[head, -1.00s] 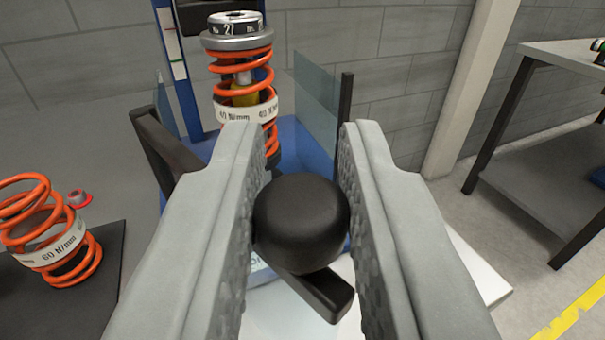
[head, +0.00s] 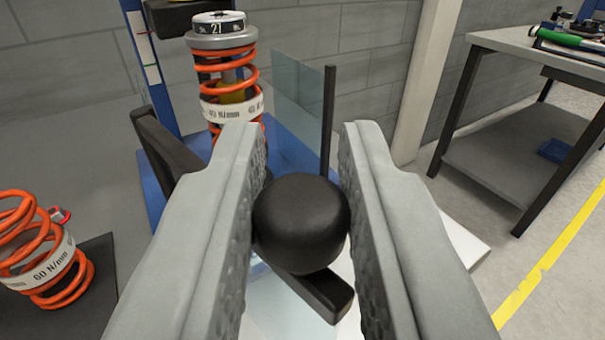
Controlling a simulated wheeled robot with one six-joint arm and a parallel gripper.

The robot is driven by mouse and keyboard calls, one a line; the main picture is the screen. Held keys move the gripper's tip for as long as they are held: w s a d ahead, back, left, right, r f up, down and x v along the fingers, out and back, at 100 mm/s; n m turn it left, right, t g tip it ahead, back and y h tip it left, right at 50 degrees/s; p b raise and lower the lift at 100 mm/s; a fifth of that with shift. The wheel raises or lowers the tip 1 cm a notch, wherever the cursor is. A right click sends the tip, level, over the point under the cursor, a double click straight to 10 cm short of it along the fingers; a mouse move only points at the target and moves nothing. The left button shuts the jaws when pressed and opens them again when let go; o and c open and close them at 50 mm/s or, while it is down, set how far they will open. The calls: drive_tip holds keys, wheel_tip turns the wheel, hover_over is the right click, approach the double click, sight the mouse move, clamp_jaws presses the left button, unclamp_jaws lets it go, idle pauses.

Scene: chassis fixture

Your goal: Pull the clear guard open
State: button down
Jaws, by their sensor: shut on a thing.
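My gripper (head: 302,222) is shut on a round black knob (head: 300,222), with one grey finger on each side of it. The knob sits on a dark bar (head: 316,294) that shows below it. The clear guard (head: 300,105) is a see-through pane with a dark upright edge post (head: 328,118), standing behind the knob and to the right of the spring. An orange coil spring (head: 236,75) marked 40 N/mm stands upright in the blue fixture (head: 285,150). My fingers hide part of the fixture and the guard's lower part.
A second orange spring (head: 45,250), marked 60 N/mm, stands on a dark mat (head: 95,275) at the left. A dark lever-like bar (head: 165,150) rises left of my gripper. A grey table (head: 540,50) with tools stands at the right, beyond a pillar (head: 420,80).

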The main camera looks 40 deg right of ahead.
drive_tip(key=c, duration=1.3)
unclamp_jaws()
drive_tip(key=v, duration=1.7)
drive_tip(key=shift+s+a+r, duration=0.1)
drive_tip(key=s+a+r+n+t+y, duration=0.1)
drive_tip(key=s+r+n+t+y, duration=0.45)
drive_tip(key=r+y, duration=0.35)
drive_tip(key=s+d+f+n+g+y, duration=0.1)
drive_tip(key=s+d+f+g, duration=0.1)
drive_tip(key=s+f, duration=0.3)
drive_tip(key=s, duration=0.2)
drive_tip(key=shift+s+d+f+n+g+y, duration=0.2)
drive_tip(key=shift+s+n+g+y, duration=0.1)
drive_tip(key=shift+s+n+g, duration=0.05)
